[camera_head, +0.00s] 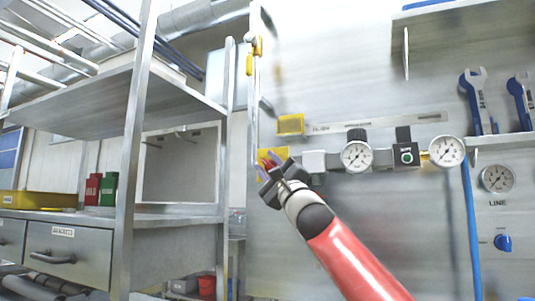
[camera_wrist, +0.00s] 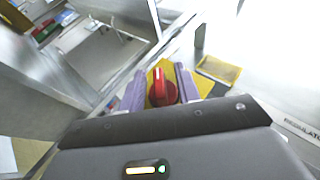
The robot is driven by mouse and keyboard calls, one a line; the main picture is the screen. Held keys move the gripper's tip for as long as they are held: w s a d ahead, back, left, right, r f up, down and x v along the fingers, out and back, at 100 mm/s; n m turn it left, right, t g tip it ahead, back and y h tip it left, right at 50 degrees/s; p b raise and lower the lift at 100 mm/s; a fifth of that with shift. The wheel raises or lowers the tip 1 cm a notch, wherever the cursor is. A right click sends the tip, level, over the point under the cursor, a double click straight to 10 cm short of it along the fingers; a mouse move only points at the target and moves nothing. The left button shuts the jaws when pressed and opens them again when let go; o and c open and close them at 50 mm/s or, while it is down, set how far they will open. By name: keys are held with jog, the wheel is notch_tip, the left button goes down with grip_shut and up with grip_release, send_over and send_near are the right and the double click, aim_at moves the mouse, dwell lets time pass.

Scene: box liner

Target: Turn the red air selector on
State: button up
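The red selector (camera_wrist: 161,88) is a round red knob with a raised grip, on a yellow plate (camera_wrist: 160,68). In the wrist view it sits between the two purple-grey fingers of my gripper (camera_wrist: 160,90). The fingers stand apart, one on each side of the knob, with a gap to it. I cannot tell whether either finger touches it. In the head view the red selector (camera_head: 267,163) is partly hidden behind my gripper (camera_head: 267,178), which reaches to the panel's left edge. The selector's markings cannot be read.
Right of my gripper a regulator line with gauges (camera_head: 356,156) runs along the panel. A yellow block (camera_head: 290,125) sits just above. A blue knob (camera_head: 503,243) is lower right. A metal shelf (camera_head: 130,100) with a post stands at the left; red and green boxes (camera_head: 92,189) rest on it.

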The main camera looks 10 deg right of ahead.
jog(key=shift+w+a+r, duration=0.1)
jog(key=shift+w+r, duration=0.05)
jog(key=shift+w, duration=0.05)
jog(key=shift+c, duration=0.4)
grip_shut()
